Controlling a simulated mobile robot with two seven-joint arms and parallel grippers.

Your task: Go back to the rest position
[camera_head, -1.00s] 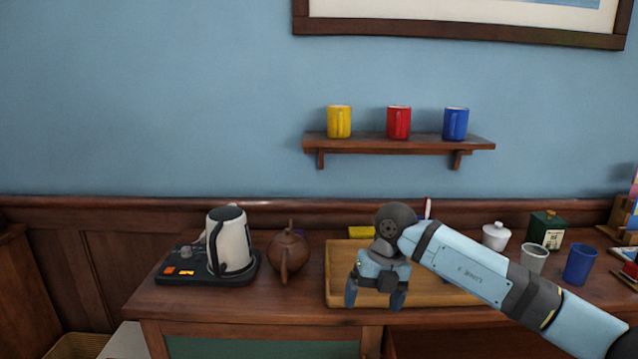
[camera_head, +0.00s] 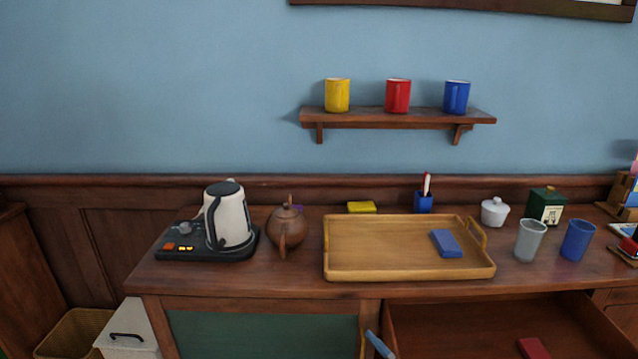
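My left gripper is not in view.
The counter holds a kettle (camera_head: 232,218), a brown teapot (camera_head: 288,229), a grey cup (camera_head: 530,241) and a blue cup (camera_head: 577,240). Below, an open drawer (camera_head: 465,325) sticks out with a red block (camera_head: 533,348) inside. A shelf (camera_head: 395,117) bears three mugs.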

